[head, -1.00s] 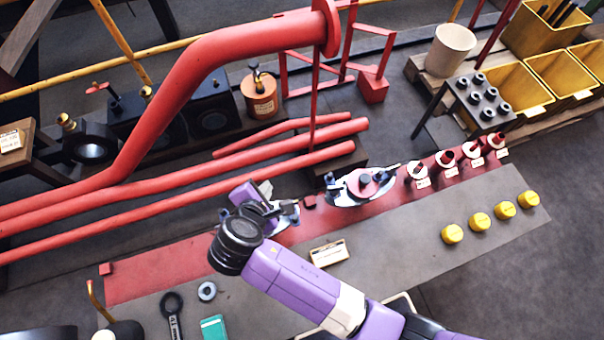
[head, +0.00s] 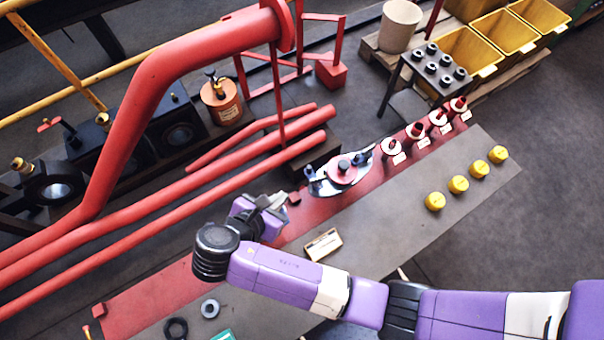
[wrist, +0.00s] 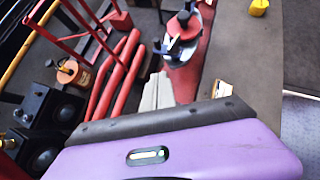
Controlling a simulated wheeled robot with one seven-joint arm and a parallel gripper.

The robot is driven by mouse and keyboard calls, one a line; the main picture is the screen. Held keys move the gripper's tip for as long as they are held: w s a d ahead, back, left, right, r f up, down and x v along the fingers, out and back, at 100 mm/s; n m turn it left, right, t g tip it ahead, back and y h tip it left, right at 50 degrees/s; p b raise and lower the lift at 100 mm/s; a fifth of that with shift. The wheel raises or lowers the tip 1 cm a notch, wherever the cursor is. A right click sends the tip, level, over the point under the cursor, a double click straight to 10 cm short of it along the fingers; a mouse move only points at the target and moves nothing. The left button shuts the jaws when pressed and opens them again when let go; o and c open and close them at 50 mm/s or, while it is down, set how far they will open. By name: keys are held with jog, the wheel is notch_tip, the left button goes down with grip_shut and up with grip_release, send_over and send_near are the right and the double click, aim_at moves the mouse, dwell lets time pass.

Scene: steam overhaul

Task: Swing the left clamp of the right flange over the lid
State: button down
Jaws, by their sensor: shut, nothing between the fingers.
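The right flange (head: 342,172) is a pale metal plate with a red round lid (head: 343,171) on it, on the red strip of the bench. Its left clamp (head: 310,174) is a small dark-blue piece at the plate's left end, apparently beside the lid. Another dark clamp (head: 366,153) is at the right end. My gripper (head: 276,201) is left of the flange, its pale fingers shut and empty, apart from the clamp. In the wrist view the fingers (wrist: 155,95) point towards the flange (wrist: 184,42); the purple gripper body hides much of the lower picture.
A small red block (head: 294,197) stands between gripper and flange. A labelled card (head: 323,245) lies on the grey bench (head: 390,230). Red pipes (head: 230,165) run behind. Labelled red-and-white posts (head: 415,132) line the strip to the right, with yellow caps (head: 458,184) in front.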

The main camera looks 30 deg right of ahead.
aim_at(308, 172)
jog(key=shift+w+d+r+p+x, duration=0.15)
jog(key=shift+d+r+x, duration=0.2)
jog(key=shift+x, duration=1.65)
jog(key=shift+w+d+r+p+x, duration=0.1)
jog(key=shift+w+d+r+x, duration=0.2)
jog(key=shift+x, duration=1.75)
jog(key=shift+d+r+p+x, duration=0.1)
jog(key=shift+d+r+x, duration=0.2)
jog(key=shift+x, duration=1.7)
